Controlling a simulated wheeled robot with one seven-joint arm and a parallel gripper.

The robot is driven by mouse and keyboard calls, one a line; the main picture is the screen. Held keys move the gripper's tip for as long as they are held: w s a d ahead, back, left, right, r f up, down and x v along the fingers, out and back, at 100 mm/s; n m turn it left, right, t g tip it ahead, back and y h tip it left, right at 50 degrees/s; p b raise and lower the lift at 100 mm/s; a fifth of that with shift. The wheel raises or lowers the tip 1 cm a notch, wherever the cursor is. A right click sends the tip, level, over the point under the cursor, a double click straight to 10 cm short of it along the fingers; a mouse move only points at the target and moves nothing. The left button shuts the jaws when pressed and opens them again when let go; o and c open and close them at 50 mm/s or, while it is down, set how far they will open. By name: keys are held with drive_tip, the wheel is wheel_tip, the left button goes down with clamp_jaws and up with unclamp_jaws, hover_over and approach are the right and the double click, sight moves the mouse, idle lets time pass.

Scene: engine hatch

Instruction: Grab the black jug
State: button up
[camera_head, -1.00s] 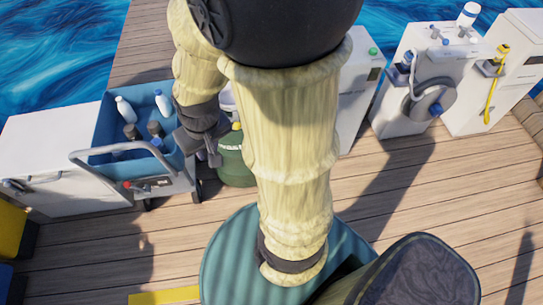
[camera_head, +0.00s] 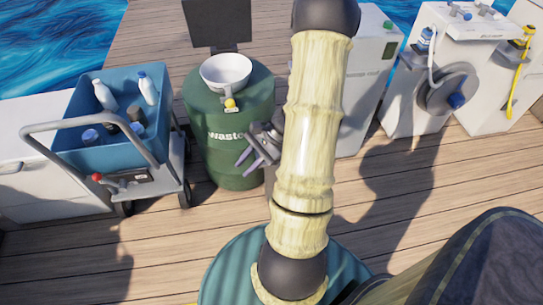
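The blue bin (camera_head: 72,92) on a cart at the left holds several containers. Two are white bottles. Dark, black-looking containers (camera_head: 137,129) stand low at its near side; they are small and partly hidden by the bin wall, so I cannot tell which is the black jug. My gripper (camera_head: 244,162) is right of the cart, in front of the green waste barrel and apart from the bin. Its two fingers point left with a gap between them, and nothing shows between them.
The green waste barrel (camera_head: 222,175) carries a white bowl (camera_head: 226,70) and stands between the cart and my arm. The cart's grey handle (camera_head: 60,124) juts toward me. White cabinets with hoses (camera_head: 445,75) stand at the right. The wooden deck (camera_head: 160,250) in front is clear.

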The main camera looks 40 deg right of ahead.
drive_tip(key=s+d+f+m+t+h+b, duration=0.1)
drive_tip(key=d+f+m+t+h+b, duration=0.1)
drive_tip(key=d+f+m+t+b, duration=0.5)
drive_tip(key=s+d+f+m+t+h+b, duration=0.2)
drive_tip(key=d+f+m+t+b, duration=0.6)
drive_tip(key=d+f, duration=0.6)
drive_tip(key=shift+s+d+f+b, duration=0.15)
drive_tip(key=shift+d+f+b, duration=0.1)
drive_tip(key=shift+f+b, duration=0.7)
drive_tip(key=shift+r, duration=0.1)
drive_tip(key=b+x, duration=0.5)
drive_tip(key=x, duration=0.7)
drive_tip(key=shift+w, duration=0.2)
